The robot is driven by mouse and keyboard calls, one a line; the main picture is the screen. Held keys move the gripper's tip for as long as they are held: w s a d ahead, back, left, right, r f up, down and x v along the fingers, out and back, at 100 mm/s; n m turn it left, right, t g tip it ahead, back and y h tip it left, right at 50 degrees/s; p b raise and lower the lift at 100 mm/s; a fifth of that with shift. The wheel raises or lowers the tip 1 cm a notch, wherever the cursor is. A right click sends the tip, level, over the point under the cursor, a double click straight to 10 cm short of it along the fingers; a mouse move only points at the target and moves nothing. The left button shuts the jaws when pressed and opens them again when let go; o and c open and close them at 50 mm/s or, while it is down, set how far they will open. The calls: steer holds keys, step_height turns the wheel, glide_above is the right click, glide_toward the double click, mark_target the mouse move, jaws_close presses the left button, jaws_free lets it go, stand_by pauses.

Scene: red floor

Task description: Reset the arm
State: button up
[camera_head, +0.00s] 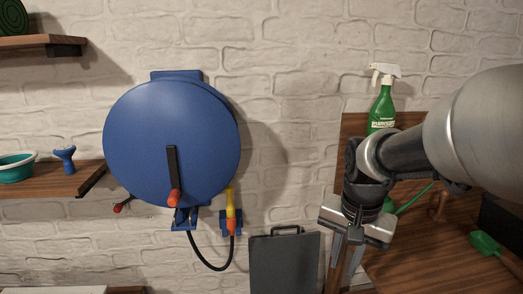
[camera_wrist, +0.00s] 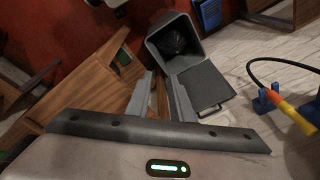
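My gripper (camera_head: 344,260) hangs from my arm at the right of the head view, in front of the wooden table's left edge. Its two grey fingers point down and stand apart. The wrist view also shows the fingers of my gripper (camera_wrist: 160,78) with a gap between them and nothing held. Through the gap I see brown wood behind.
A blue hose reel (camera_head: 190,130) with a yellow-orange nozzle (camera_head: 231,212) hangs on the white brick wall. A dark grey bin (camera_wrist: 180,45) with its lid open stands below. The wooden table (camera_head: 440,265) holds a green spray bottle (camera_head: 381,108) and a green trowel (camera_head: 485,243).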

steer(key=s+a+r+n+t, duration=0.2)
steer(key=s+r+n, duration=0.1)
steer(key=s, duration=0.4)
steer(key=s+a+r+n+t, duration=0.1)
steer(key=s+r+n, duration=0.2)
steer(key=s, duration=0.3)
step_height(320, 180, up, 25)
steer(key=p, duration=2.5)
steer(key=shift+s+a+n, duration=0.15)
steer(key=shift+s+n, duration=0.05)
steer(key=shift+n, duration=0.1)
